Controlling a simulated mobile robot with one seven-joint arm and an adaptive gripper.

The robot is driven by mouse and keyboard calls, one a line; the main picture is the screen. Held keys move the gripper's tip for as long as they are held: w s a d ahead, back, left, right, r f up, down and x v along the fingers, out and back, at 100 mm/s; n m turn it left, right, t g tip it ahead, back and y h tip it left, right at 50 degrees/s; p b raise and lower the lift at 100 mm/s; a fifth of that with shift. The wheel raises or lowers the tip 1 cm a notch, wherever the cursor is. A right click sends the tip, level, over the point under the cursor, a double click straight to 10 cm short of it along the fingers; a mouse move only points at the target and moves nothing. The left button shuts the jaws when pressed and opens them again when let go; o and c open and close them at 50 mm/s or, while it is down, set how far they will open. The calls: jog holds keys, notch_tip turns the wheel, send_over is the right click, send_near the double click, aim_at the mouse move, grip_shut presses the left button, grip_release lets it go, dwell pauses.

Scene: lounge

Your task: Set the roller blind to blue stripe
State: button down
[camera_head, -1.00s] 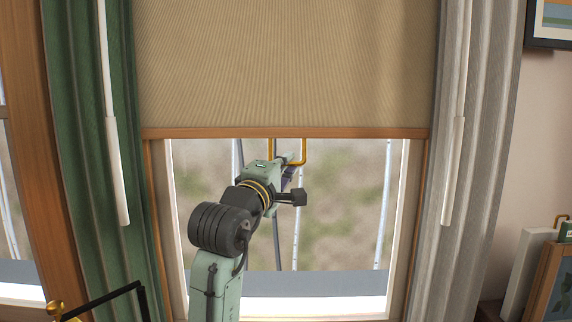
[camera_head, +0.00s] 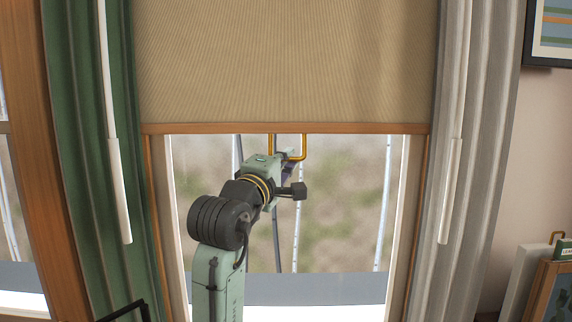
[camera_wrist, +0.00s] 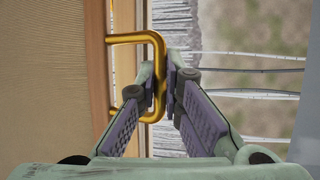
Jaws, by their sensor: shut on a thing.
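The beige roller blind (camera_head: 285,65) hangs partway down the window, with a wooden bottom bar (camera_head: 350,128). A gold U-shaped handle (camera_head: 304,146) hangs under that bar. My gripper (camera_head: 288,158) is at the handle, partly hidden by my wrist in the head view. In the wrist view, my gripper (camera_wrist: 166,88) is shut on the outer bar of the handle (camera_wrist: 142,37), with the fingers either side of it. No blue stripe can be made out clearly in either view.
A green curtain (camera_head: 85,150) hangs at the left, and a pale grey curtain (camera_head: 472,150) hangs at the right. White wands hang before both curtains. Framed pictures (camera_head: 552,285) stand at the lower right. The window below the bar is clear around my arm.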

aim_at(287, 119)
notch_tip(287, 119, up, 8)
jog(key=p, duration=0.4)
jog(key=c, duration=1.7)
grip_release()
jog(key=v, duration=1.2)
jog(key=shift+a, duration=0.1)
